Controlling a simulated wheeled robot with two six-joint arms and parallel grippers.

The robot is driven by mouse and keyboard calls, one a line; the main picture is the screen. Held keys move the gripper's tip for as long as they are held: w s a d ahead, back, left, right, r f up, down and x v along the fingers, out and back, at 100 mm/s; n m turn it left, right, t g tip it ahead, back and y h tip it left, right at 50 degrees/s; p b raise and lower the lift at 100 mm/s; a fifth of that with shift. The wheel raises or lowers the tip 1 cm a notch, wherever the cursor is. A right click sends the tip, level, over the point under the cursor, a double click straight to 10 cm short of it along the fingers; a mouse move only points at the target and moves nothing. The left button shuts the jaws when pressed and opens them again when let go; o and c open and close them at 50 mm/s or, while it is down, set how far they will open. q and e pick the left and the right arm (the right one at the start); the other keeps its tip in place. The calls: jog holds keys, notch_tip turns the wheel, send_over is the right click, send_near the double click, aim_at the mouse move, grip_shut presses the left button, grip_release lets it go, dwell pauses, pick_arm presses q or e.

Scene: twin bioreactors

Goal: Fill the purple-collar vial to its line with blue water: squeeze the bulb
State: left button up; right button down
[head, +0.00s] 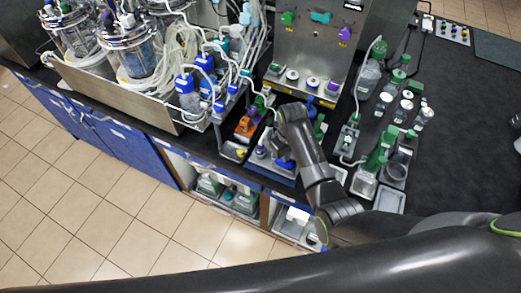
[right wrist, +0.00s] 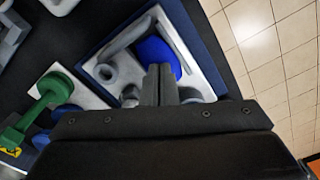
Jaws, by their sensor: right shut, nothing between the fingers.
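My right gripper (right wrist: 160,85) is shut and empty, its fingers together in the right wrist view. It is over a pale tray (right wrist: 206,62) with a dark blue edge. A blue bulb (right wrist: 157,52) lies in the tray just beyond the fingertips; I cannot tell whether they touch it. A grey ring-shaped holder (right wrist: 104,72) is beside the bulb. The head view shows the blue bulb (head: 285,163) beside my right arm, which hides part of the tray. A purple-collared piece (head: 333,88) sits on the machine's front shelf; whether it is the vial is unclear. My left gripper is out of view.
Blue-capped bottles (head: 188,92) and tubing crowd the metal tray at left. An orange-and-green device (head: 247,124) stands just left of my arm. Green-topped bottles (head: 376,152) stand to the right. The black counter (head: 460,130) is mostly clear farther right.

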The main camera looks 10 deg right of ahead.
jog(key=shift+f, duration=0.45)
jog(key=shift+r+p, duration=0.45)
jog(key=shift+r, duration=1)
jog(key=shift+f+b, duration=0.35)
jog(key=shift+f, duration=0.4)
jog(key=shift+s+f, duration=0.1)
jog(key=shift+f, duration=0.55)
dwell(1.0)
jog(key=shift+r+p, duration=0.35)
jog(key=shift+r, duration=1)
jog(key=shift+f, duration=0.1)
dwell(0.8)
